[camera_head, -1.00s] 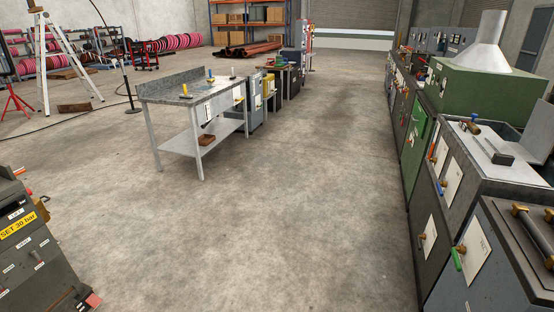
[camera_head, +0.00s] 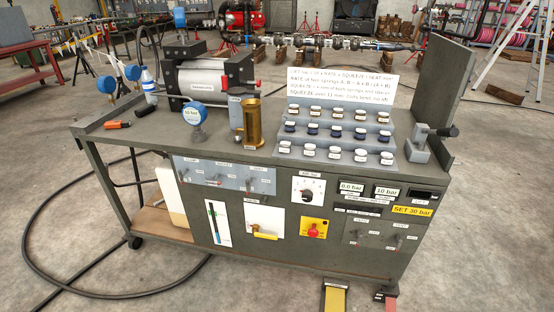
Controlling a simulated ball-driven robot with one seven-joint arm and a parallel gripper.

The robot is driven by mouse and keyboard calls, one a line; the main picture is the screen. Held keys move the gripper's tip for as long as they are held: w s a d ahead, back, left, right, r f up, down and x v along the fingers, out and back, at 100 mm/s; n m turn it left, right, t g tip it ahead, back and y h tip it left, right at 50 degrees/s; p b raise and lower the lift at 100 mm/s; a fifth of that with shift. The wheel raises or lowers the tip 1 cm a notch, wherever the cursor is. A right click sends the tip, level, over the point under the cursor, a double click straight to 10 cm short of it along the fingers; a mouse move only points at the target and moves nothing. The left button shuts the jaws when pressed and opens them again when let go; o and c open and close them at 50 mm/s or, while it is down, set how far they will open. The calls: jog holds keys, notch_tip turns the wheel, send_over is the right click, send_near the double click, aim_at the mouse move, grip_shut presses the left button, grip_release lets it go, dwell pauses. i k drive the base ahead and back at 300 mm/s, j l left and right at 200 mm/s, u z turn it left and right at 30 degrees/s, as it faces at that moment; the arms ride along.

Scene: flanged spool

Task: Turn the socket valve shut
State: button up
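A small brass valve with a yellow lever (camera_head: 265,235) sits on a white plate on the front panel of a grey test bench (camera_head: 150,165). The lever points to the right and looks close to level. The valve's label is too small to read, so I cannot tell for sure that it is the socket valve. A brass cylinder (camera_head: 253,122) stands on the bench top above it. My gripper is not in view.
The front panel also has a red button on yellow (camera_head: 314,230), a black dial (camera_head: 307,194) and small levers. A yellow pedal (camera_head: 334,299) and a red pedal stick out at the floor. A hose (camera_head: 40,225) loops on the left floor.

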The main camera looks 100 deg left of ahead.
aim_at(214, 181)
jog(key=u, duration=3)
jog(key=i+u, duration=0.15)
jog(key=u, duration=0.15)
jog(key=i+l+u, duration=0.1)
jog(key=u, duration=0.15)
